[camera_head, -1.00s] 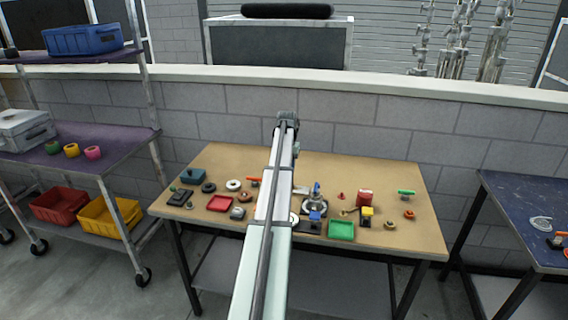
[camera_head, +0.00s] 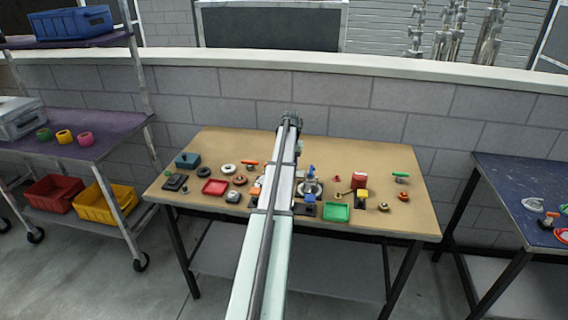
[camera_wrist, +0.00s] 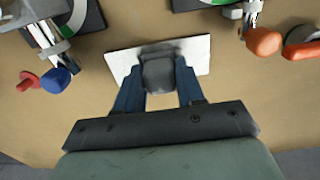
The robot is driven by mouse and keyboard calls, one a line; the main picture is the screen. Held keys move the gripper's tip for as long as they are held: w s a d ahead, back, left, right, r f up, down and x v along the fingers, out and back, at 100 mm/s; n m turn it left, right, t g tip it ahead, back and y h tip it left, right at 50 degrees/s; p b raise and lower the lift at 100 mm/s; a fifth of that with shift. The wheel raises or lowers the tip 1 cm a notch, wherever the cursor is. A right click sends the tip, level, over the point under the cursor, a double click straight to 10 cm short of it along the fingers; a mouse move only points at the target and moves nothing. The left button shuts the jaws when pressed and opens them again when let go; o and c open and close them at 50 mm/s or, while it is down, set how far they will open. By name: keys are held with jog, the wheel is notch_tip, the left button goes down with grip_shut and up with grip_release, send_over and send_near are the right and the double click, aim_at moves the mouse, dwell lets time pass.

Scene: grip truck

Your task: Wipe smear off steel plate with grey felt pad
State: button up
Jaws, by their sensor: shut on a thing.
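In the wrist view my gripper (camera_wrist: 160,88) is shut on the grey felt pad (camera_wrist: 158,72), a dark block between its two blue fingers. The pad is over the middle of the pale steel plate (camera_wrist: 199,52), which lies slightly turned on the tabletop. I cannot tell whether the pad touches the plate or is just above it. No smear shows on the bare parts of the plate; the pad and fingers hide its middle and near edge. In the head view my arm hides the gripper and the pad.
A clamp with a blue tip (camera_wrist: 57,80) and a red knob (camera_wrist: 27,80) are left of the plate. An orange-tipped clamp (camera_wrist: 262,42) is to the right. A green tray (camera_head: 336,212) and a red tray (camera_head: 215,187) stand on the wooden table (camera_head: 335,155).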

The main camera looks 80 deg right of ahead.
aim_at(299, 172)
jog(key=shift+s, duration=2)
jog(key=w, duration=0.7)
jog(key=shift+w, duration=0.15)
notch_tip(299, 172, up, 8)
jog(key=shift+w, duration=0.1)
